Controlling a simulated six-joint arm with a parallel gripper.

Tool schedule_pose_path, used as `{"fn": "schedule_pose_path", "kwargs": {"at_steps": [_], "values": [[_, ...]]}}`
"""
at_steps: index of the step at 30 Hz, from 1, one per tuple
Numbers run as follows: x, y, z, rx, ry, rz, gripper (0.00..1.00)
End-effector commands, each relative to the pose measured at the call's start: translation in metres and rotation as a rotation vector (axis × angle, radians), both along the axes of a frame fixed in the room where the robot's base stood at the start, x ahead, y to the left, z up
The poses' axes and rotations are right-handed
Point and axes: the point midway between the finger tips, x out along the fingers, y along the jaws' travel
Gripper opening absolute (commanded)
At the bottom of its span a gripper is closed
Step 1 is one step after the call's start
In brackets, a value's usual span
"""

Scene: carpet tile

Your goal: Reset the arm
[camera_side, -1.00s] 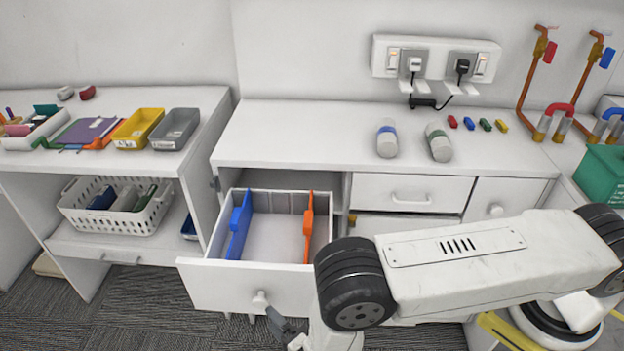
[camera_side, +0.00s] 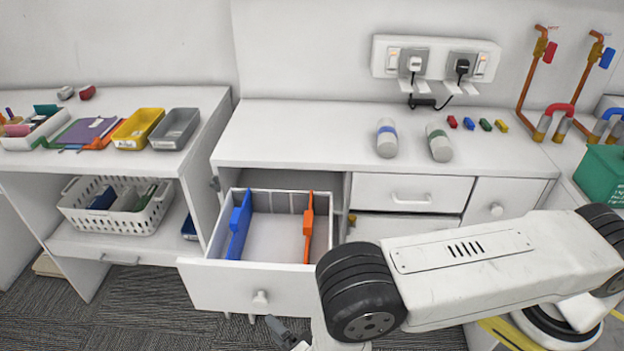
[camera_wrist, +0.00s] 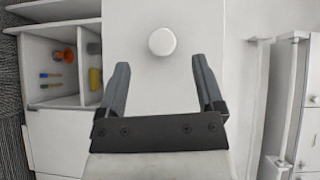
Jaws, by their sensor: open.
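My gripper (camera_wrist: 161,68) is open and empty in the wrist view, its two dark fingers apart. A round white knob (camera_wrist: 162,41) on a white drawer front lies just beyond the fingertips, not between them. In the side view only a dark finger of my gripper (camera_side: 281,332) shows at the bottom edge, below the knob (camera_side: 260,298); the rest is cut off or hidden by my arm. The drawer (camera_side: 215,285) stands pulled out, with a blue divider (camera_side: 239,225) and an orange divider (camera_side: 308,228) inside.
Two grey cylinders, one blue-banded (camera_side: 387,139) and one green-banded (camera_side: 439,143), stand on the worktop (camera_side: 300,135) near several small coloured blocks. A shelf unit with a white basket (camera_side: 117,204) stands left. Carpet floor (camera_side: 140,310) is clear left of the drawer.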

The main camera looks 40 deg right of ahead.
Motion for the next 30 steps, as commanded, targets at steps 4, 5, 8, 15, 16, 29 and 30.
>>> {"fn": "schedule_pose_path", "kwargs": {"at_steps": [4, 5, 8, 15, 16, 29, 30], "values": [[0.019, 0.013, 0.008, -0.096, 0.077, 0.031, 0.86], [0.023, 0.016, 0.010, -0.121, 0.096, 0.040, 0.86], [0.037, 0.027, 0.018, -0.218, 0.160, 0.089, 0.86], [0.066, 0.049, 0.043, -0.479, 0.278, 0.256, 0.86], [0.070, 0.051, 0.047, -0.513, 0.287, 0.280, 0.86], [0.104, 0.051, 0.113, -1.025, 0.343, 0.663, 0.86], [0.105, 0.045, 0.119, -1.062, 0.347, 0.692, 0.86]]}}
